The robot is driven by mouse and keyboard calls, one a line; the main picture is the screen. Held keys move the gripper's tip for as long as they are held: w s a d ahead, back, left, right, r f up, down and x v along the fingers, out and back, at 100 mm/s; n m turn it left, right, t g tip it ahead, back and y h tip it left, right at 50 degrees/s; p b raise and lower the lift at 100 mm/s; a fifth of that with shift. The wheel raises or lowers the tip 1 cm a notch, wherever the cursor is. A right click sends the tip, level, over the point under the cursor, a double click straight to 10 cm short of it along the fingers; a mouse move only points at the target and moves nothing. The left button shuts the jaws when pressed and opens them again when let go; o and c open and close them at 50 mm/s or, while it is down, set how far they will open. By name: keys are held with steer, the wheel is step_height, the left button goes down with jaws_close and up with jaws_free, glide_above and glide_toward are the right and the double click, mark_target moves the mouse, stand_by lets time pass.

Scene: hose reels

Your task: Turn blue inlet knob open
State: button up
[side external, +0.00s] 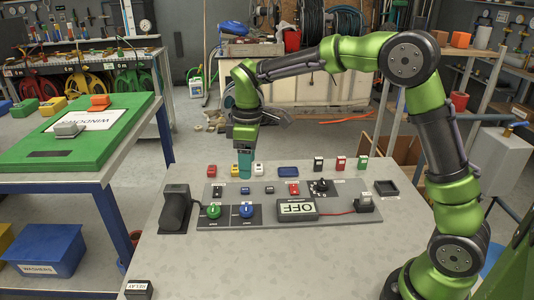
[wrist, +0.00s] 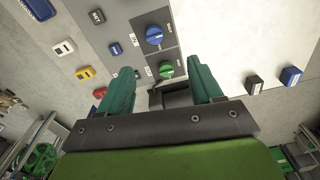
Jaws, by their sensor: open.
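The blue knob (side external: 246,210) sits on a dark plate on the grey panel, to the right of a green knob (side external: 213,210). In the wrist view the blue knob (wrist: 154,36) has a white pointer line and lies beyond the green knob (wrist: 166,68). My gripper (side external: 245,166) points down above the table, behind the blue knob in the side view, and does not touch it. In the wrist view my gripper (wrist: 161,65) has its two teal fingers wide apart with nothing held between them; the blue knob is ahead of the fingertips.
A box reading OFF (side external: 297,208) stands right of the blue knob. A black stand (side external: 175,207) is at the panel's left. Several small coloured blocks, including a yellow one (side external: 234,170), line the back near my gripper. The table front (side external: 260,265) is mostly clear.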

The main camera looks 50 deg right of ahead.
mark_target(246, 207)
steer(key=f+n, duration=0.1)
steer(key=f, duration=0.4)
steer(key=w+f+n, duration=0.1)
steer(key=f, duration=0.4)
steer(key=f+n, duration=0.1)
steer(key=f, duration=0.4)
steer(key=shift+w+d+f+n, duration=0.15)
steer(key=shift+w+f+n, duration=0.05)
steer(key=shift+w+n, duration=0.1)
steer(key=c, duration=1.1)
steer(key=shift+o, duration=0.2)
